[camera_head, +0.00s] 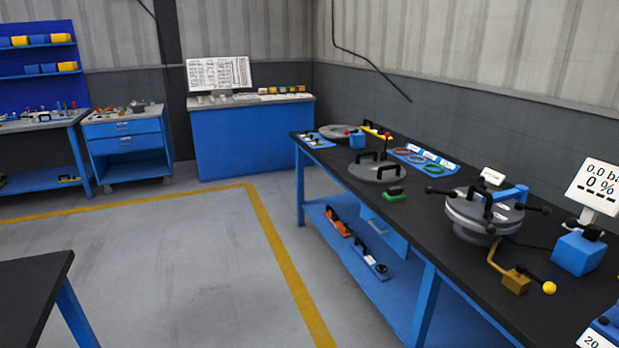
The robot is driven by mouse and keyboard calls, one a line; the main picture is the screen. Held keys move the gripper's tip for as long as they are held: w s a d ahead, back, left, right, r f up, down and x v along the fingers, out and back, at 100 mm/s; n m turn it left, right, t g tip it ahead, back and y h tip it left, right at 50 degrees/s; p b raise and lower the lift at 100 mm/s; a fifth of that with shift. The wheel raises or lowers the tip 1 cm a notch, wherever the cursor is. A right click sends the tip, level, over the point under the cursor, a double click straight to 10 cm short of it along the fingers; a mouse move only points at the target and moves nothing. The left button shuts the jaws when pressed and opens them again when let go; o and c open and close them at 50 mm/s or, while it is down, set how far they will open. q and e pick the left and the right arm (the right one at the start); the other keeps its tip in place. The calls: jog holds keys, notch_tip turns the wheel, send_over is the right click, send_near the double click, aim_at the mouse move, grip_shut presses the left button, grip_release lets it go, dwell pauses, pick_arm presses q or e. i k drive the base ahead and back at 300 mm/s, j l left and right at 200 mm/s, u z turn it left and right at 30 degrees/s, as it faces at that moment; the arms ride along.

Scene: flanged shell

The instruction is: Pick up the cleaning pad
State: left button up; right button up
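A small green block with a dark edge (394,194), which looks like the cleaning pad, lies on the black top of the long blue workbench (415,228). It lies just in front of a grey round lid with black handles (376,172). Nothing covers it. Neither my left nor my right gripper shows in the head view, so nothing is seen touching the pad.
Right of the pad stands a flanged grey vessel (484,213) with black knobs and a brass valve (516,280). Colored rings on a blue mat (423,160) lie behind. A dark table corner (30,290) is at lower left. Open floor (170,270) lies between.

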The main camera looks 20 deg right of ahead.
aim_at(393, 195)
jog(key=i+j+z, duration=0.1)
jog(key=i+z, duration=0.3)
jog(key=i+j+z, duration=0.35)
jog(key=i, duration=0.25)
jog(key=i+j+z, duration=0.4)
jog(key=i+l, duration=0.05)
jog(key=i, duration=0.05)
